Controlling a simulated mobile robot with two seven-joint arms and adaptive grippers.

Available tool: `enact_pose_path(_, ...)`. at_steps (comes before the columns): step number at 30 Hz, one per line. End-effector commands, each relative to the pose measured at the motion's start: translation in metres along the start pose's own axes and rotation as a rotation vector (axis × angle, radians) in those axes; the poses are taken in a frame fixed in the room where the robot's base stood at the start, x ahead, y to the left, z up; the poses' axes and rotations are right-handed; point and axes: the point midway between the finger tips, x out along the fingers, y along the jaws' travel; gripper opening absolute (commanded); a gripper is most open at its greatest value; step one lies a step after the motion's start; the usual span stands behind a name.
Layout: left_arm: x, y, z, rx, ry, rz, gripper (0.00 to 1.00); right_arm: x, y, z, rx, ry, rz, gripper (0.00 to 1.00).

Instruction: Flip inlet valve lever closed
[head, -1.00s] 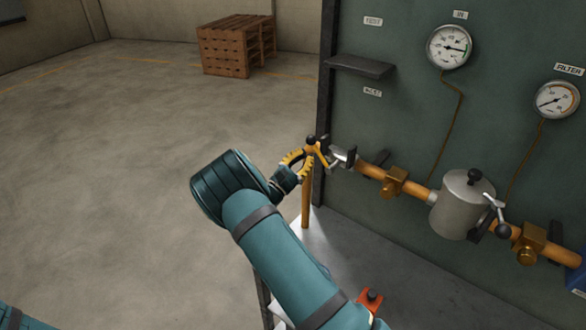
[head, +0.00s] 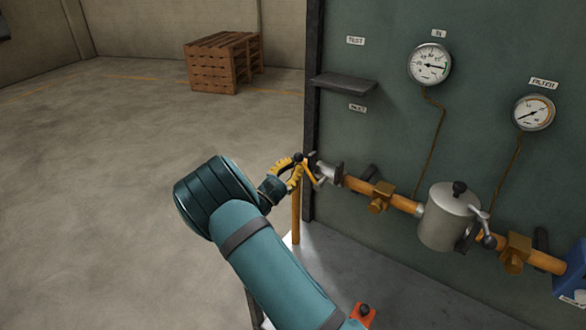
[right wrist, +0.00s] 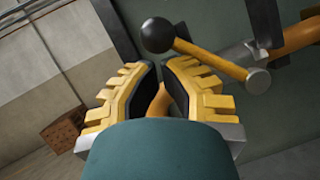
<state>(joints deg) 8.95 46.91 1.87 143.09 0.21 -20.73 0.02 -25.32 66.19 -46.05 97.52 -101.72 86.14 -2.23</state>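The inlet valve lever is a yellow bar with a black ball knob (head: 298,158), at the left end of the pipe run beside the panel edge. In the right wrist view the lever (right wrist: 212,60) slants from its black knob down right to a grey pivot (right wrist: 258,81). My right gripper (head: 287,172) is at the knob end. In the right wrist view its yellow fingers (right wrist: 163,75) are apart, with a narrow gap, and the knob is just beyond their tips. An orange pipe shows through the gap. Contact with the lever cannot be told. My left gripper is out of view.
An orange pipe (head: 405,203) runs right to a grey filter canister (head: 446,219) with another lever (head: 481,226). Two gauges (head: 430,64) and a small shelf (head: 344,84) are on the green panel. A wooden pallet stack (head: 214,67) stands far back. The floor at left is clear.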

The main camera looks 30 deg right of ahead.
Motion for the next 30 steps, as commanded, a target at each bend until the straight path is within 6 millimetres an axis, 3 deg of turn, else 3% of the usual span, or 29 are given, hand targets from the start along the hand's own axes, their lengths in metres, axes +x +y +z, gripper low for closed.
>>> enact_pose_path(14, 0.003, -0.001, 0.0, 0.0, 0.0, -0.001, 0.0, 0.004, -0.001, 0.009, 0.092, -0.004, -0.04, 0.0)
enact_pose_path(30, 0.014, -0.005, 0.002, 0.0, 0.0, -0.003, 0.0, 0.016, -0.016, 0.037, 0.455, -0.004, -0.198, 0.0)
